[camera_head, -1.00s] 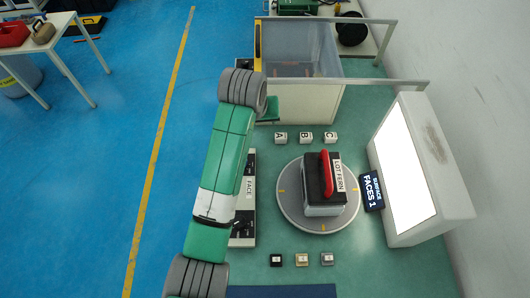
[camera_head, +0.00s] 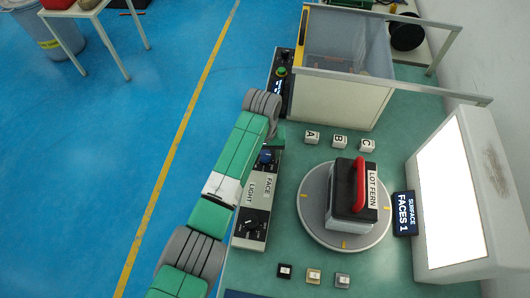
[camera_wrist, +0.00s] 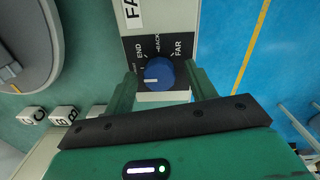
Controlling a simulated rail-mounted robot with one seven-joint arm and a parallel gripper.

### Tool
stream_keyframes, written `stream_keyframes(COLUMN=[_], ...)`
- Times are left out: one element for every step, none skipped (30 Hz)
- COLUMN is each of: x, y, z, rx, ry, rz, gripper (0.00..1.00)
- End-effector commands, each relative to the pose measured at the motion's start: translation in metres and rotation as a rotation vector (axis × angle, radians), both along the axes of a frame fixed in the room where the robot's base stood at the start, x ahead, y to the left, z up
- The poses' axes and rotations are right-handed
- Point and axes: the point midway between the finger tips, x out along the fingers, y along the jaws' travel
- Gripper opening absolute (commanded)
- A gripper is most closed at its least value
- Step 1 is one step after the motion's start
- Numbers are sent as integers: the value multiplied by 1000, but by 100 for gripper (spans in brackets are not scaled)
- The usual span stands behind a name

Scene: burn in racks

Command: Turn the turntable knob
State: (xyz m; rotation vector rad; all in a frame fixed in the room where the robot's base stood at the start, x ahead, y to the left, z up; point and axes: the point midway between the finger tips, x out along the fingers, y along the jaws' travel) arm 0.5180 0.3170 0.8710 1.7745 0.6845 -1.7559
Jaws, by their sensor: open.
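The blue turntable knob (camera_head: 266,156) sits on a narrow control panel (camera_head: 250,225) marked FACE and LIGHT, left of the turntable (camera_head: 313,200). In the wrist view the knob (camera_wrist: 160,75) has a white pointer mark toward the picture's left, and labels including END, BACK and FAR around it. My gripper (camera_wrist: 162,88) is open, with one green finger on each side of the knob. I cannot tell whether either finger touches it. In the head view my arm hides most of the gripper. A black-topped box with a red handle and a LOT FERN label (camera_head: 355,193) stands on the turntable.
Lettered cubes A, B and C (camera_head: 339,142) stand behind the turntable, and small blocks (camera_head: 313,275) lie in front. A large bin (camera_head: 340,80) stands behind.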

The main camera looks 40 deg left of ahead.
Motion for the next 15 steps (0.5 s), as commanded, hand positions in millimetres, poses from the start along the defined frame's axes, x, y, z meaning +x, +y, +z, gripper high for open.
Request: stream_keyframes(x=[0, 0, 0, 0, 0, 0, 0, 0, 0, 0, 0, 0, 0, 0, 0], y=[0, 0, 0, 0, 0, 0, 0, 0, 0, 0, 0, 0, 0, 0, 0], z=[0, 0, 0, 0, 0, 0, 0, 0, 0, 0, 0, 0, 0, 0, 1], rx=[0, 0, 0, 0, 0, 0, 0, 0, 1, 1, 1, 1, 1, 1, 1], ry=[0, 0, 0, 0, 0, 0, 0, 0, -1, -1, -1, -1, -1, -1, -1], rz=[0, 0, 0, 0, 0, 0, 0, 0, 0, 0, 0, 0, 0, 0, -1], gripper=[56, 56, 56, 56, 56, 52, 46, 40, 32, 26, 20, 13, 11, 11, 11])
